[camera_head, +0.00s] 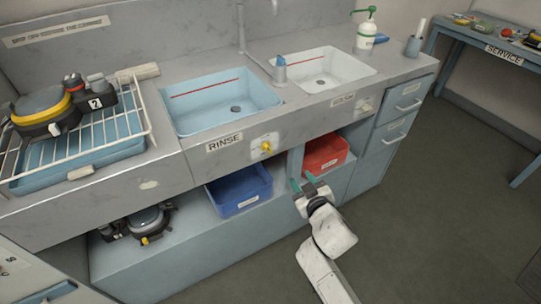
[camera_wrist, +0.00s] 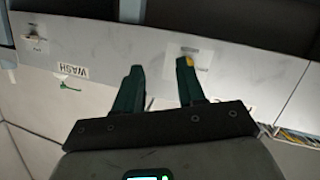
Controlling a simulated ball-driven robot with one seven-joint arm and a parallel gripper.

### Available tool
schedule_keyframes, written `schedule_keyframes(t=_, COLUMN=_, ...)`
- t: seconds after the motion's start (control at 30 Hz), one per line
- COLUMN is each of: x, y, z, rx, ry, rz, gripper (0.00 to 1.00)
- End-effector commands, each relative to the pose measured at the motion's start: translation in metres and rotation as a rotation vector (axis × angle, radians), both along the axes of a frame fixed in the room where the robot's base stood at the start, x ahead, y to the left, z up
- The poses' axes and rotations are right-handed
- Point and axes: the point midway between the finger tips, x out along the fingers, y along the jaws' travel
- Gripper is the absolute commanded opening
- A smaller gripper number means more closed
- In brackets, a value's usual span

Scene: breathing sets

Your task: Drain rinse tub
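The rinse tub (camera_head: 198,118) is a light blue basin set in the grey counter, with a red line on its back wall and a dark round drain (camera_head: 235,109) in its floor. I cannot tell how much water it holds. Below it, the counter front carries a RINSE label (camera_head: 225,142) and a yellow knob (camera_head: 266,147). My gripper (camera_head: 308,181) is below and right of the knob, in front of the lower shelf. In the wrist view my gripper (camera_wrist: 160,72) is open and empty, its green fingers apart. The yellow knob (camera_wrist: 189,61) shows partly behind the right finger.
The white wash basin (camera_head: 345,80) is to the right, with its own knob. Blue (camera_head: 238,190) and red (camera_head: 325,155) bins sit on the lower shelf. A wire rack (camera_head: 35,160) with diving gear is at left. Floor at right is clear.

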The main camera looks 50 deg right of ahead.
Motion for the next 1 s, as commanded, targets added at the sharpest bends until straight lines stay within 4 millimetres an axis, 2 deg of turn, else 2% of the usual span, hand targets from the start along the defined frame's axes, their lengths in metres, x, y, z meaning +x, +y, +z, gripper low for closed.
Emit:
schedule_keyframes(t=0.07, x=0.013, y=-0.003, z=0.000, rx=-0.056, ry=-0.068, rz=0.053, gripper=0.39)
schedule_keyframes(t=0.2, x=0.029, y=0.003, z=0.005, rx=-0.126, ry=-0.161, rz=0.161, gripper=0.39)
schedule_keyframes(t=0.4, x=0.039, y=0.013, z=0.007, rx=-0.167, ry=-0.216, rz=0.253, gripper=0.39)
schedule_keyframes(t=0.57, x=0.050, y=0.012, z=0.008, rx=-0.172, ry=-0.225, rz=0.263, gripper=0.39)
schedule_keyframes(t=1.0, x=0.121, y=-0.009, z=0.007, rx=-0.173, ry=-0.225, rz=0.263, gripper=0.39)
